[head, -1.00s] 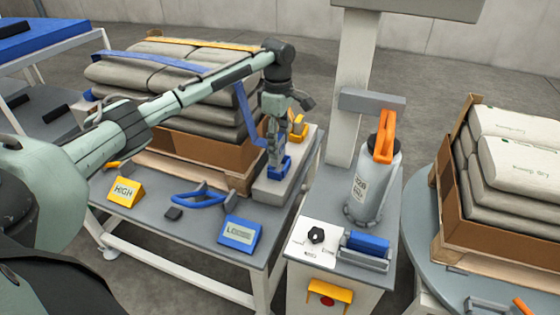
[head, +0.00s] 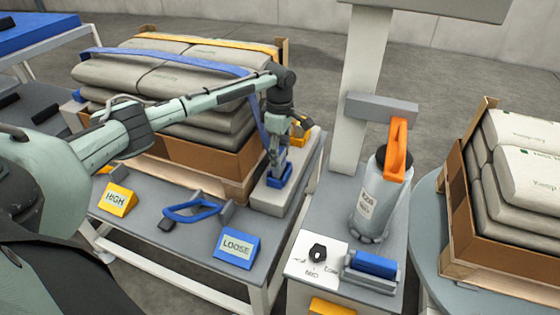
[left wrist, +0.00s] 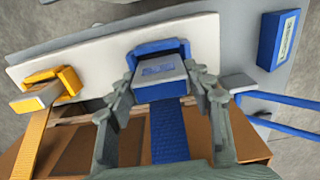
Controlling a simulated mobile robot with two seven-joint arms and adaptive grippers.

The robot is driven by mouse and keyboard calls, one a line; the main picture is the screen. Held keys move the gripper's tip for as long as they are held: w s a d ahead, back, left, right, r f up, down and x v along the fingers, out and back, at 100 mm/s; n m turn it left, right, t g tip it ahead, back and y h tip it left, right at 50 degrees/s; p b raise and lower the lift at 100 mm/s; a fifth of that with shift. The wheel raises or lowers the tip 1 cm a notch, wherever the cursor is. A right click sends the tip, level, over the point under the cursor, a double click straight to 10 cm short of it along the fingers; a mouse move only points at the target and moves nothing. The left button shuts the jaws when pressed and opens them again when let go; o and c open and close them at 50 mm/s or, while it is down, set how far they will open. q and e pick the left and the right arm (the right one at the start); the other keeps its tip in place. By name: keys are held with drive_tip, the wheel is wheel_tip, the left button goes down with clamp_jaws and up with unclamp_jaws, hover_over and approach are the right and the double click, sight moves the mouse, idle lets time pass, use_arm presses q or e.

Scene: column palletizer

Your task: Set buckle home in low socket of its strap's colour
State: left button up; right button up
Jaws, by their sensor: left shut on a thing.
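My left gripper (head: 275,158) is shut on the grey buckle (left wrist: 160,83) of the blue strap (left wrist: 169,135). In the left wrist view the buckle lies between my fingertips, right at the mouth of the blue socket (left wrist: 160,48), and covers part of it. How deep it sits I cannot tell. The blue socket (head: 284,180) is on a pale block at the table's right edge, directly below the gripper in the head view. The strap (head: 170,60) runs over the stacked sacks and down to the gripper. My right gripper is not in view.
A yellow socket (left wrist: 68,79) with a yellow-strapped buckle (left wrist: 38,96) stands beside the blue one. A yellow HIGH block (head: 117,199), a blue handle tool (head: 195,212) and a blue LOOSE block (head: 237,246) lie on the table. A post and a grey canister (head: 372,205) stand to the right.

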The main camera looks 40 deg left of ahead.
use_arm(q)
wheel_tip(320, 180, down, 2)
drive_tip(key=shift+f, duration=0.35)
drive_tip(key=o, duration=1.2)
drive_tip(key=shift+r, duration=0.4)
wheel_tip(320, 180, up, 10)
drive_tip(key=shift+r, duration=0.8)
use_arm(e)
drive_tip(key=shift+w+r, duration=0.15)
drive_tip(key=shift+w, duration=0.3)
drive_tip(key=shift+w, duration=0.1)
